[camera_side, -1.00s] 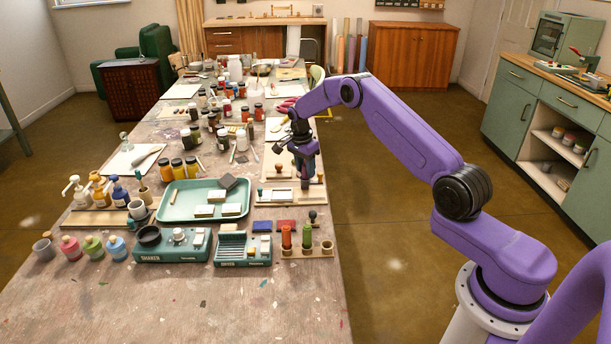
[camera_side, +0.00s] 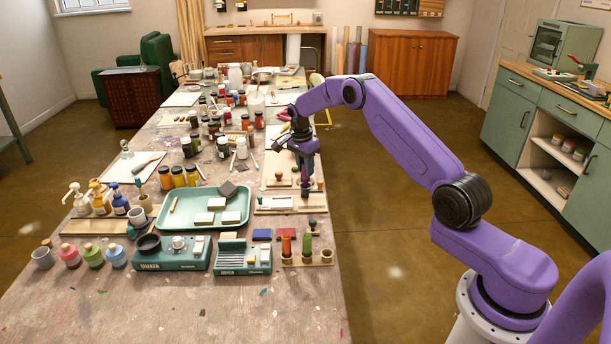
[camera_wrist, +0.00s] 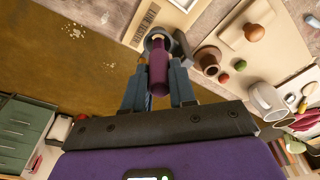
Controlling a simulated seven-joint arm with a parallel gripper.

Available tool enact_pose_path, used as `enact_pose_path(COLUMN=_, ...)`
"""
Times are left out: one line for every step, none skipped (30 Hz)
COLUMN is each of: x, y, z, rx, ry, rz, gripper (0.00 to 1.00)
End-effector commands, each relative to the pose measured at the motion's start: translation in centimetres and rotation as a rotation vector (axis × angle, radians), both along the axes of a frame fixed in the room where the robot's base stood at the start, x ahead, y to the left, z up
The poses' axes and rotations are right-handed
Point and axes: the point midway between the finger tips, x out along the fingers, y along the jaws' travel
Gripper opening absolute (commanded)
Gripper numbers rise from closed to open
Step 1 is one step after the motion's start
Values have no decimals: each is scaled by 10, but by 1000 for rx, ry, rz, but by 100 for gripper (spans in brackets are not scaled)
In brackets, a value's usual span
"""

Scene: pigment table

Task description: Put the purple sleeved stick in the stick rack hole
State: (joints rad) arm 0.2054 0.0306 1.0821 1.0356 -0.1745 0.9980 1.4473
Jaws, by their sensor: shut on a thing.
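My gripper (camera_wrist: 157,88) is shut on the purple sleeved stick (camera_wrist: 157,66), which sits between the two fingers in the wrist view. The stick is hard to make out there.
A dark-knobbed stamp (camera_side: 312,224) stands just behind the rack. A pale board (camera_side: 290,204) lies under and beside my gripper. A green tray (camera_side: 160,222) with pale blocks and the green dryer box (camera_side: 243,259) are to the left. The table front is clear.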

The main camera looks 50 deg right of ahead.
Motion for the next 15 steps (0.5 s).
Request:
enact_pose_path(x=1, y=0, z=12, rx=-1, ry=-5, rz=0, gripper=0)
enact_pose_path(x=1, y=0, z=17, rx=-1, ry=-4, rz=1, gripper=0)
enact_pose_path(x=1, y=0, z=25, rx=-1, ry=-5, rz=1, gripper=0)
enact_pose_path(x=1, y=0, z=30, rx=-1, ry=-3, rz=1, gripper=0)
enact_pose_path(x=1, y=0, z=35, rx=-1, ry=-4, rz=2, gripper=0)
enact_pose_path(x=0, y=0, z=41, rx=-1, ry=-3, rz=0, gripper=0)
enact_pose_path(x=0, y=0, z=45, rx=-1, ry=-2, rz=0, gripper=0)
enact_pose_path(x=1, y=0, z=49, rx=-1, ry=-3, rz=0, gripper=0)
enact_pose_path(x=0, y=0, z=53, rx=-1, ry=-2, rz=0, gripper=0)
enact_pose_path(x=0, y=1, z=56, rx=-1, ry=-2, rz=1, gripper=0)
enact_pose_path(x=-1, y=1, z=58, rx=-1, ry=-1, rz=1, gripper=0)
enact_pose_path(x=-2, y=3, z=60, rx=-2, ry=0, rz=1, gripper=0)
enact_pose_path(x=-3, y=4, z=61, rx=-2, ry=1, rz=1, gripper=0)
enact_pose_path(x=-4, y=6, z=61, rx=-4, ry=2, rz=2, gripper=0)
enact_pose_path(x=-7, y=10, z=61, rx=-5, ry=2, rz=2, gripper=0)
